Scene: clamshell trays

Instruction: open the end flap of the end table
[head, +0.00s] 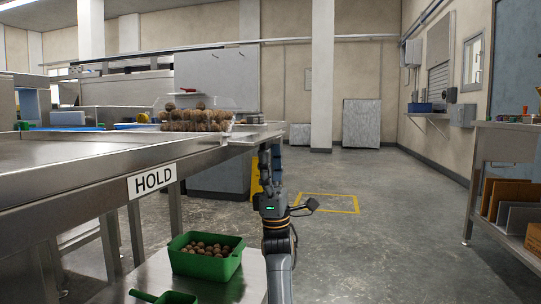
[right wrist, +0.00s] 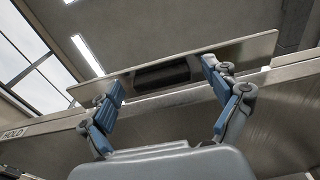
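The end table (head: 80,165) is a long steel table with a HOLD sign (head: 152,181) on its side. In the right wrist view, seen from below, its end flap (right wrist: 235,54) is a thin flat panel beside the table's edge, with a dark block (right wrist: 162,75) on its underside. My right gripper (right wrist: 163,82) is open, with one blue-grey finger on each side of the dark block. I cannot tell whether the fingers touch the panel. In the head view my right gripper (head: 269,155) is upright at the table's far right corner. My left gripper is out of view.
A green crate (head: 206,257) of round brown items and a green scoop (head: 165,297) sit on a low surface below the table. Clear trays of brown items (head: 198,120) stand on the table. A bench (head: 500,150) is at right. The floor between (head: 375,200) is clear.

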